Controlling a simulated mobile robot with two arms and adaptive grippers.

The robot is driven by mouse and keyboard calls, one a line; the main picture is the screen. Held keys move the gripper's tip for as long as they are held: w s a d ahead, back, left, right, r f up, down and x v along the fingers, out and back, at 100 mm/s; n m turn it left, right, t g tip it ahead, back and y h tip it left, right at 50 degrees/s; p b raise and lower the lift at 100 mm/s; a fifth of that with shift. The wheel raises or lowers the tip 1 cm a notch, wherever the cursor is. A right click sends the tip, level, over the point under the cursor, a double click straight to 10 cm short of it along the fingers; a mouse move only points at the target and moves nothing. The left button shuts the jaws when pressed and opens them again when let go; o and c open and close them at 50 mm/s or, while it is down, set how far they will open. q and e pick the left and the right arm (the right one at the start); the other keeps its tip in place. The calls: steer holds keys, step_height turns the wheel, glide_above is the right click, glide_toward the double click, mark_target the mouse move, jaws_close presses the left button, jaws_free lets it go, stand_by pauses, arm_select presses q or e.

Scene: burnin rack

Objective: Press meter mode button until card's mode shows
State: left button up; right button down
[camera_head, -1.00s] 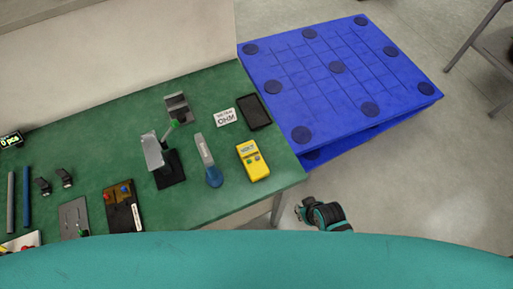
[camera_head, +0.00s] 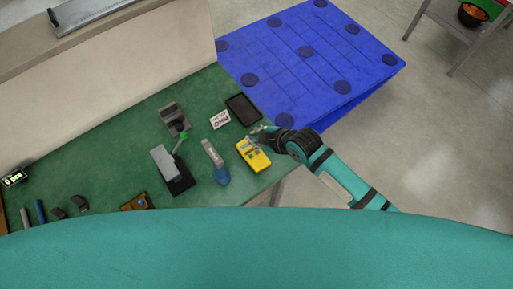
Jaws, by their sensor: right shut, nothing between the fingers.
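The yellow meter (camera_head: 254,157) lies on the green table near its right front edge. My right gripper (camera_head: 254,140) is shut and empty, over the upper part of the meter. It hides part of the meter's face, and I cannot tell whether it touches a button. The white card (camera_head: 219,120) with dark lettering, upside down in this view, lies behind and left of the meter. The meter's display is too small to read. My left gripper is not in view.
A black tray (camera_head: 243,110) lies behind the meter. A blue-ended clear tool (camera_head: 220,175) and a black stand with a grey plate (camera_head: 177,181) are to its left. A blue pallet (camera_head: 310,55) is beyond the table's right end. A small counter display (camera_head: 14,178) is at far left.

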steer(key=b, duration=0.7)
glide_above(256, 152)
steer(key=shift+n, duration=0.3)
step_height(256, 152, down, 6)
steer(key=shift+s+f, duration=0.1)
steer(key=shift+s, duration=0.05)
steer(key=shift+f+b, duration=0.55)
steer(key=shift+f, duration=0.4)
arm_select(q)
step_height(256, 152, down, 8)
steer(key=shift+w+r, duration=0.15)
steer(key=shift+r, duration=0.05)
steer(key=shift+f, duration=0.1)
arm_select(e)
steer(key=shift+f, duration=0.15)
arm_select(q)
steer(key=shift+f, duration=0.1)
arm_select(e)
steer(key=shift+f, duration=0.3)
